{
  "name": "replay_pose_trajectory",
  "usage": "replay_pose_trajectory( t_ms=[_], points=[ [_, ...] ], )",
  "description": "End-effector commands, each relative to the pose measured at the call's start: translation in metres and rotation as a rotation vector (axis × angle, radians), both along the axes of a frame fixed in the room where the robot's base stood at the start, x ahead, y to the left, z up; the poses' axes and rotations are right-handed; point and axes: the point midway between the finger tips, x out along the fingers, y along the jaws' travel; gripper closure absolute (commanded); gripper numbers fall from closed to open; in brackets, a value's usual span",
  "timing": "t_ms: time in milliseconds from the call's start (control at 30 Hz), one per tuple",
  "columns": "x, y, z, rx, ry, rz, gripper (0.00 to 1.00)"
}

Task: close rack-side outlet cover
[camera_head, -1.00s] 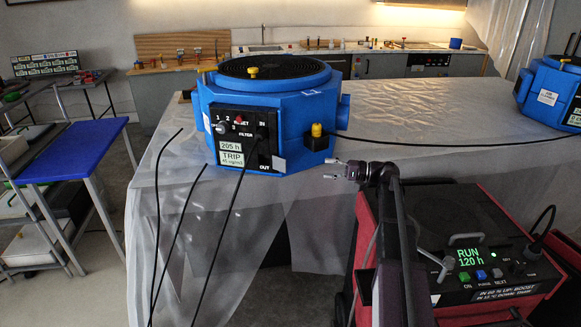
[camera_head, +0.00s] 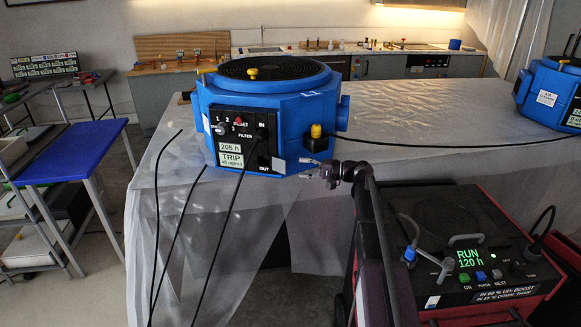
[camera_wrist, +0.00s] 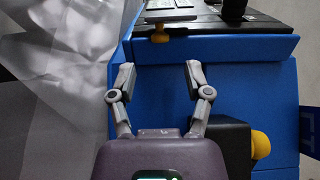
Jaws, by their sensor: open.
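The blue machine (camera_head: 305,110) stands on the sheet-covered table, with a black front panel lettered IN and OUT. A small light grey plate (camera_head: 278,165) sits beside the OUT lettering; I cannot tell for sure whether it is the outlet cover or how it is hinged. My gripper (camera_head: 308,167) is just right of this plate, by the machine's lower right side, pointing left. In the wrist view the gripper (camera_wrist: 157,80) is open and empty, over the blue casing (camera_wrist: 230,85). A small yellow knob (camera_wrist: 160,34) lies ahead of the fingertips, near the black panel edge. Contact is not visible.
A black fitting with a yellow knob (camera_head: 316,131) juts from the machine, its cable running right; it is close beside my gripper in the wrist view (camera_wrist: 260,145). Black cables hang in front. A red-framed rack unit (camera_head: 470,270) reading RUN stands at right.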

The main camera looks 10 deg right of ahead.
Motion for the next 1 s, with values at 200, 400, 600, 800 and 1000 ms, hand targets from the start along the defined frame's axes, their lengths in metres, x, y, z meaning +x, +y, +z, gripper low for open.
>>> replay_pose_trajectory(
  t_ms=[200, 400, 600, 800, 1000],
  points=[
    [0.011, 0.032, 0.0, 0.0, 0.0, 0.003, 0.36],
    [0.018, 0.049, 0.0, 0.0, 0.0, 0.002, 0.36],
    [0.02, 0.054, 0.0, 0.0, 0.0, 0.002, 0.36],
    [0.02, 0.055, 0.0, 0.0, 0.0, 0.002, 0.36],
    [0.02, 0.055, 0.0, 0.0, 0.0, 0.002, 0.78]
  ],
)
